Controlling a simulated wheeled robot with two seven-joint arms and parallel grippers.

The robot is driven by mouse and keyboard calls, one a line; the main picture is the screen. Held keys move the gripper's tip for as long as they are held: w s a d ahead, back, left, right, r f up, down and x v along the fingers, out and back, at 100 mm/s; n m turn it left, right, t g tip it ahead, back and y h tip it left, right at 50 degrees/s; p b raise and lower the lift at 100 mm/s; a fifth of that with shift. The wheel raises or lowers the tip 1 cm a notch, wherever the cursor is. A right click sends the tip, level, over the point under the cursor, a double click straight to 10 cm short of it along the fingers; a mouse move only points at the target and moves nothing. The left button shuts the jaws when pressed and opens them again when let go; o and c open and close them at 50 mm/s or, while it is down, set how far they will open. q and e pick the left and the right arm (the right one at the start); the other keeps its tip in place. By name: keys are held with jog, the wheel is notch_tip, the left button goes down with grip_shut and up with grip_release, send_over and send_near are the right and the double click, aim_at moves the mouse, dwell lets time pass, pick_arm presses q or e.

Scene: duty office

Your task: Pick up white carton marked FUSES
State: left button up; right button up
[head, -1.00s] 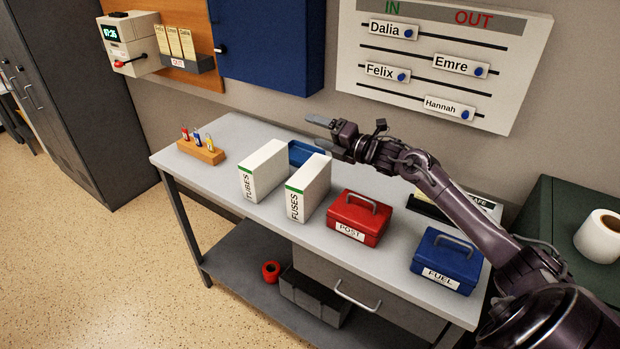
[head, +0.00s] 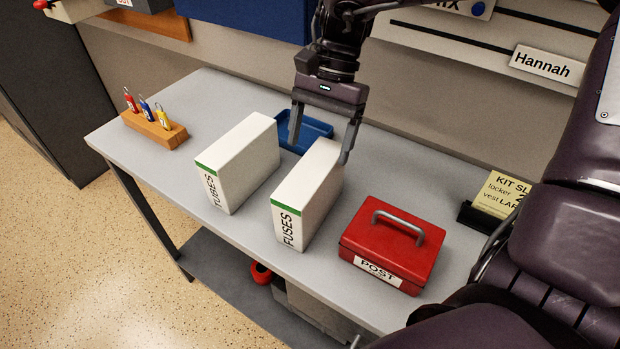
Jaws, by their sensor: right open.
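The white carton marked FUSES (head: 307,202) stands upright on the grey table, with a green stripe above its label. My right gripper (head: 321,151) points down over the carton's far end. Its jaws are open, with one finger on the left side and one on the right side of the carton's top. I cannot tell whether the fingers touch it. A similar white carton marked TUBES (head: 240,165) stands to the left, apart from it. My left gripper is not in view.
A red POST cash box (head: 392,244) stands close to the right. A blue tray (head: 313,131) lies behind the cartons. A wooden block (head: 152,128) with several coloured tags stands at the left. A card holder (head: 478,217) is at the right. The table's front-left is clear.

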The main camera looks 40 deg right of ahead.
aim_at(311, 181)
jog(key=shift+s+a+f, duration=0.25)
jog(key=shift+s+f, duration=0.05)
jog(key=shift+f, duration=0.1)
jog(key=x, duration=0.4)
jog(key=p+x, duration=0.1)
jog(key=x, duration=0.1)
jog(key=shift+s+a+f, duration=0.25)
jog(key=shift+s+a, duration=0.05)
jog(key=shift+s, duration=0.05)
jog(key=c, duration=1.3)
